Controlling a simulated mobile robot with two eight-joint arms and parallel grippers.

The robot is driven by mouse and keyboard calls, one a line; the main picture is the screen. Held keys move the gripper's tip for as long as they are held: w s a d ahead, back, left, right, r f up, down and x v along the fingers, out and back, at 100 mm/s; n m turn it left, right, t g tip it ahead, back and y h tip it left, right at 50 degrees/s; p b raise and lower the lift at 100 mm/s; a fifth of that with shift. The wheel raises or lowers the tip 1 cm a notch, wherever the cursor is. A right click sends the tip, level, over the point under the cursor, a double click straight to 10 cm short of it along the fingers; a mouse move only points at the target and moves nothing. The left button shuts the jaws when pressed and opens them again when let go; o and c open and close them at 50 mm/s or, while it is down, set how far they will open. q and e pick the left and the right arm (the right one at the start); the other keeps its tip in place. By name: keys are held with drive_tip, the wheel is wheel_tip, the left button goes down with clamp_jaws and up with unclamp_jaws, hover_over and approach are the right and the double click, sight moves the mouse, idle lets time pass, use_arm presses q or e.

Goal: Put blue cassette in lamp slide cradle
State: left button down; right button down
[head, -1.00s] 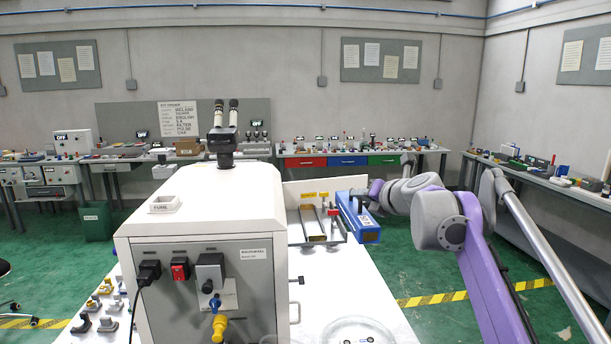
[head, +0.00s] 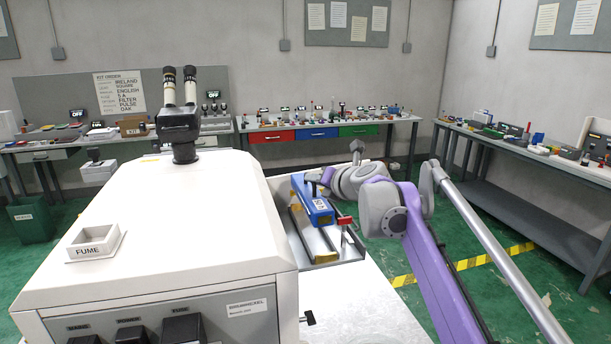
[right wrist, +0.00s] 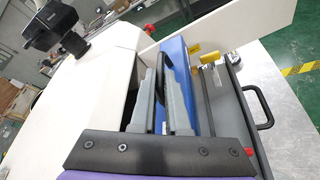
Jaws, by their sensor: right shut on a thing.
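The blue cassette (head: 313,204) is a long blue box with a white printed label. My right gripper (head: 317,178) is shut on it; in the right wrist view the grey fingers (right wrist: 168,92) lie along the blue cassette (right wrist: 186,75). The cassette is over the metal slide cradle (head: 318,252) at the right side of the white machine, in line with its rails. I cannot tell whether it touches the cradle floor. In the right wrist view the cradle (right wrist: 240,115) shows beside the cassette, with a black handle (right wrist: 260,107). My left gripper is not in view.
The white machine (head: 170,210) with black eyepieces (head: 180,120) stands close on the left. A white upright panel (head: 285,183) stands behind the cradle. The white tabletop (head: 365,300) in front is mostly clear.

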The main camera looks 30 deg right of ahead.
sight(317, 202)
drive_tip(key=shift+s+r, duration=0.1)
drive_tip(key=shift+s, duration=0.3)
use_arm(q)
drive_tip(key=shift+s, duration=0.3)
